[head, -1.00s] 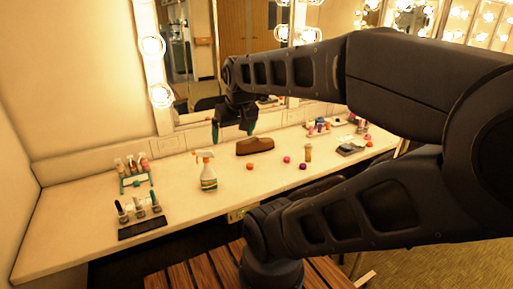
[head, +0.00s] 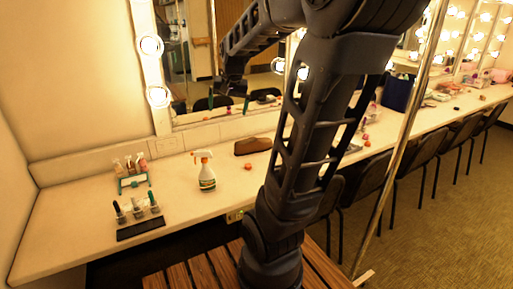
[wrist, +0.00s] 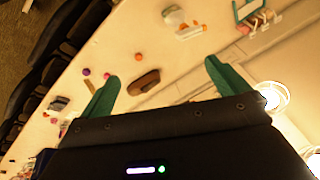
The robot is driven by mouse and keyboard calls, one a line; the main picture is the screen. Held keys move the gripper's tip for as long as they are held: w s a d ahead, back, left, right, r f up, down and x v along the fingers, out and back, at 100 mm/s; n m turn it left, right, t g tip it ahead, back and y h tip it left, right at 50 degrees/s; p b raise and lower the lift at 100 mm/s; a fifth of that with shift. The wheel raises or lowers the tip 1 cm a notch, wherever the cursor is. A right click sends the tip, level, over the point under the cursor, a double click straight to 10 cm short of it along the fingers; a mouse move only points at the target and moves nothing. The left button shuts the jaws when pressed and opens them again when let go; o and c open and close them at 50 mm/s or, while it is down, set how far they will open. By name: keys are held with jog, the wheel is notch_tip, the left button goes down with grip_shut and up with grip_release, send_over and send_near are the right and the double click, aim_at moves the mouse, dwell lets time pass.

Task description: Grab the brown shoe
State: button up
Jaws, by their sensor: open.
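The brown shoe (head: 253,146) lies on the white counter below the mirror, to the left of my arm in the head view. In the wrist view the shoe (wrist: 144,82) shows small between the fingers and well beyond them. My gripper (wrist: 162,70) is open and empty, with its two green fingers spread wide. It is apart from the shoe. In the head view my raised arm leaves the top of the picture; a dark arm shape with small green tips shows over the mirror, probably its reflection.
A spray bottle (head: 206,176) stands left of the shoe, with an orange ball (head: 248,167) in front of it. Nail polish bottles (head: 138,208) and a teal rack (head: 133,182) stand farther left. A metal pole (head: 398,150) and black chairs (head: 415,160) are at right.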

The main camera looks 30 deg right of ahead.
jog(key=w+d+f+m, duration=0.35)
jog(key=w+d, duration=0.25)
jog(key=w, duration=0.6)
jog(key=m+g+h, duration=0.4)
jog(key=m+h, duration=0.1)
jog(key=m, duration=0.5)
send_over(254, 144)
jog(key=w, duration=0.4)
notch_tip(254, 144, down, 28)
jog(key=f, duration=0.1)
jog(key=x, duration=1)
jog(key=shift+s+d, duration=0.1)
jog(key=shift+d, duration=0.15)
jog(key=shift+c, duration=0.4)
jog(key=c, duration=1.1)
